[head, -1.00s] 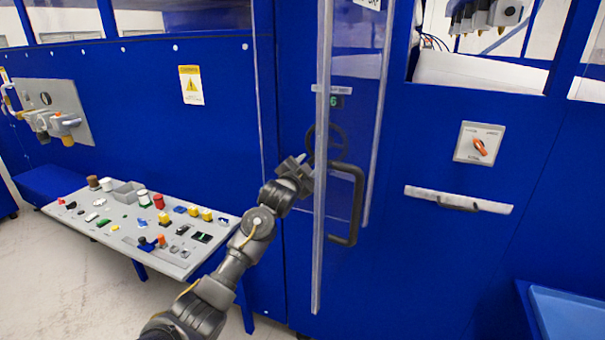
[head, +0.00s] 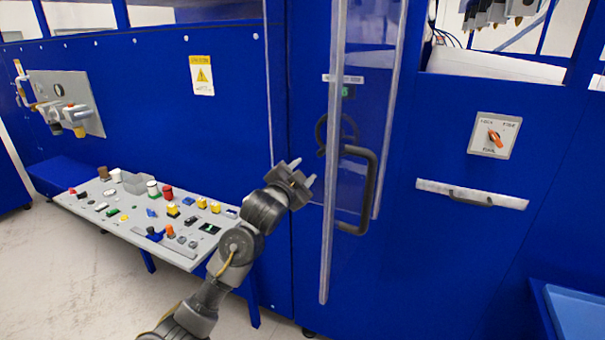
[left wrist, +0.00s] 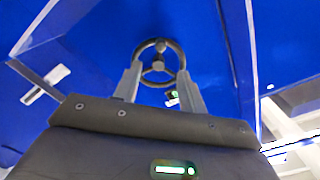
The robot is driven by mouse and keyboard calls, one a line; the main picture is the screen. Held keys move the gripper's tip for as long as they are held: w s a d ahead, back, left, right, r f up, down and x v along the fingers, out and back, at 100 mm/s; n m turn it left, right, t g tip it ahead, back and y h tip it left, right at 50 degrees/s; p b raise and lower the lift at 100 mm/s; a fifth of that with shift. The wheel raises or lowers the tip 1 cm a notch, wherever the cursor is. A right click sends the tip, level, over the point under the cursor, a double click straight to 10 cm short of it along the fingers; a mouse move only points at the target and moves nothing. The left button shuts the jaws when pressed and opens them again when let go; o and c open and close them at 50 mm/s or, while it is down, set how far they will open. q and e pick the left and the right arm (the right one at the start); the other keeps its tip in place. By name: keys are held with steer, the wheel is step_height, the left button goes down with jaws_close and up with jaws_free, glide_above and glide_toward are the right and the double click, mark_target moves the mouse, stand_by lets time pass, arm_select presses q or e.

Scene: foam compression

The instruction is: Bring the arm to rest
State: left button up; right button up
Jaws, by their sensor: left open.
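My left gripper (head: 303,172) is open and empty, in front of the blue machine wall just left of the clear door. Its two fingers also show in the left wrist view (left wrist: 158,85), apart, with a dark round handwheel (left wrist: 160,62) seen beyond and between them. In the head view the handwheel (head: 322,130) is partly behind the clear door. My left arm reaches up from the bottom of the head view. My right gripper is in neither view.
The clear door (head: 338,260) with a dark handle (head: 371,190) stands close right of the gripper. A grey table (head: 130,232) with many small parts is at left. A rotary switch panel (head: 494,135) and a drawer-like handle bar (head: 472,195) are on the right wall. White floor is free at lower left.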

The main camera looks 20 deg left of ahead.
arm_select(q)
step_height(320, 180, down, 27)
steer(key=a+n+g, duration=0.2)
steer(key=g, duration=0.3)
steer(key=s+f+n+g, duration=0.1)
steer(key=s+f+g, duration=0.1)
steer(key=s+f, duration=0.7)
steer(key=s+f+n+g+y, duration=0.15)
steer(key=s+f, duration=0.45)
steer(key=f, duration=0.8)
steer(key=s+f+g+h, duration=0.1)
steer(key=s+f+g, duration=0.1)
steer(key=s+f, duration=0.7)
steer(key=s+f+g, duration=0.2)
steer(key=s+f, duration=0.4)
steer(key=s, duration=0.7)
steer(key=s+f+n+g, duration=0.1)
steer(key=s+f, duration=0.5)
steer(key=s, duration=0.7)
steer(key=s+f+n+g, duration=0.1)
steer(key=s+f+g, duration=0.2)
steer(key=s+f, duration=0.4)
steer(key=s, duration=0.6)
steer(key=shift+s+d, duration=0.2)
steer(key=shift+s, duration=0.2)
steer(key=shift+n+g+y, duration=0.25)
steer(key=shift+c, duration=0.3)
